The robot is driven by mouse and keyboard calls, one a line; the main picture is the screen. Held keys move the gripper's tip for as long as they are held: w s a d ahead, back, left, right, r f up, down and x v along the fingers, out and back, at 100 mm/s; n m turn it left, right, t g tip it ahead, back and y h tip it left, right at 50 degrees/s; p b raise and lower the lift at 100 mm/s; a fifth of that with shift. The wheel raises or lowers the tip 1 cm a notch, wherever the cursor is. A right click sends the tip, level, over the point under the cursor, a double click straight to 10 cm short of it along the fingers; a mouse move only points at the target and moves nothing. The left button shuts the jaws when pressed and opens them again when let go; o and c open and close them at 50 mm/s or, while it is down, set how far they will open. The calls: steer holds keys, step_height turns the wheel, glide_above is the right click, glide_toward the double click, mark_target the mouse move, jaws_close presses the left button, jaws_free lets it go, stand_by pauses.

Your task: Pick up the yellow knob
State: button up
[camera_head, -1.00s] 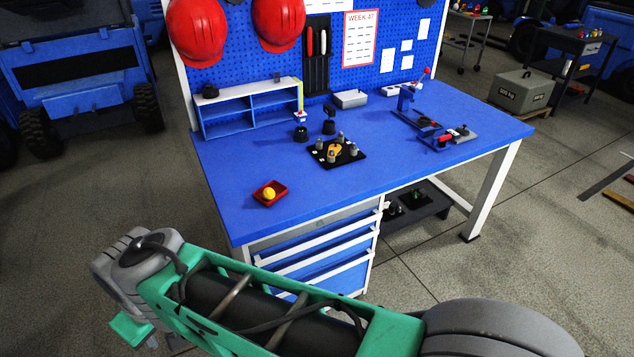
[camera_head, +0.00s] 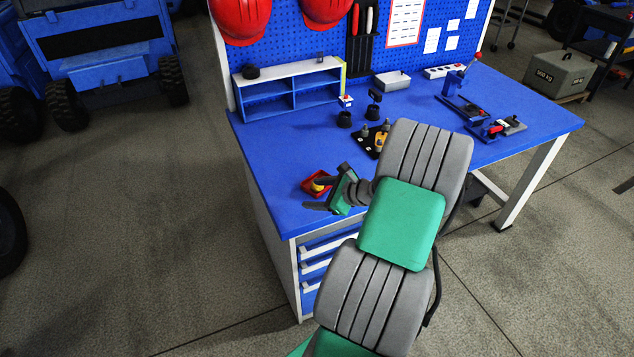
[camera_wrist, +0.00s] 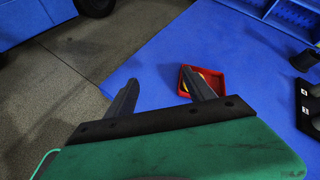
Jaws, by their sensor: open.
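The yellow knob (camera_head: 318,187) sits in a small red tray (camera_head: 309,185) near the front left edge of the blue bench. My gripper (camera_head: 319,195) is beside the tray in the head view and partly covers it and the knob. In the wrist view my gripper (camera_wrist: 160,77) has its two fingers spread with nothing between them. The red tray (camera_wrist: 222,80) lies at and beyond the right finger, which hides much of the yellow knob (camera_wrist: 207,76).
A black plate with several pegs and a yellow-orange piece (camera_head: 380,139) is behind my arm, partly hidden. A blue shelf (camera_head: 292,100) stands at the back left. Dark round parts (camera_head: 344,119) stand before it. A blue clamp fixture (camera_head: 455,82) is on the right.

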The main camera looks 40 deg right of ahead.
steer(key=s+d+m, duration=0.1)
steer(key=d, duration=0.1)
steer(key=s+d+m+t+h, duration=0.1)
steer(key=d+m, duration=0.1)
steer(key=s+d+m+t, duration=0.1)
steer(key=m, duration=0.1)
steer(key=shift+s+d+f, duration=0.1)
steer(key=shift+d+f, duration=0.15)
steer(key=shift+d, duration=0.15)
steer(key=shift+w+d+f+m+h, duration=0.1)
steer(key=shift+w+d+m+h, duration=0.05)
steer(key=shift+w+m+h, duration=0.2)
steer(key=p+x, duration=0.1)
steer(key=x, duration=0.6)
steer(key=shift+f, duration=0.1)
jaws_close()
